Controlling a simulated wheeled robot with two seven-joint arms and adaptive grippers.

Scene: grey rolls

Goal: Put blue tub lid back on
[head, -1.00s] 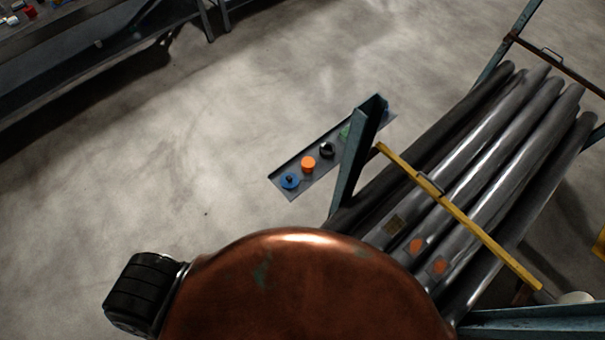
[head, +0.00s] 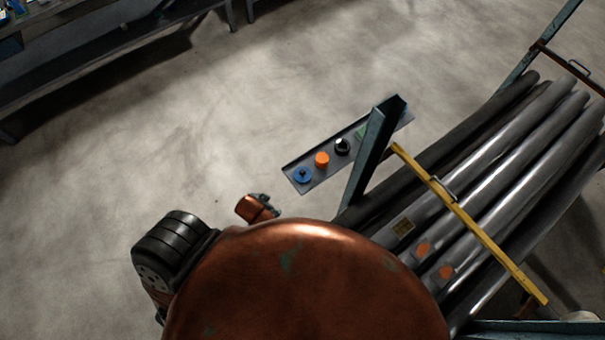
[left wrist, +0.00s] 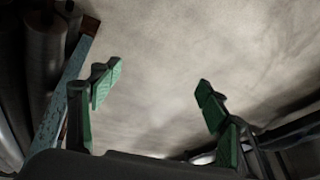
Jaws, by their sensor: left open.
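A round blue piece (head: 302,176) with a small dark knob in its middle lies at the near left end of a narrow grey tray (head: 323,178) in the head view. I cannot tell whether it is a tub, a lid or both together. My left gripper (left wrist: 158,84) is open and empty in the left wrist view, its green-padded fingers wide apart over bare floor. In the head view a copper-coloured part of my arm (head: 255,207) shows short of the tray, left of the blue piece. No right gripper shows.
An orange piece (head: 322,159), a black one (head: 342,146) and a partly hidden green one (head: 361,132) share the tray. A teal post (head: 367,158) stands in front of it. Grey rolls (head: 490,165) under a yellow bar (head: 470,224) fill the right.

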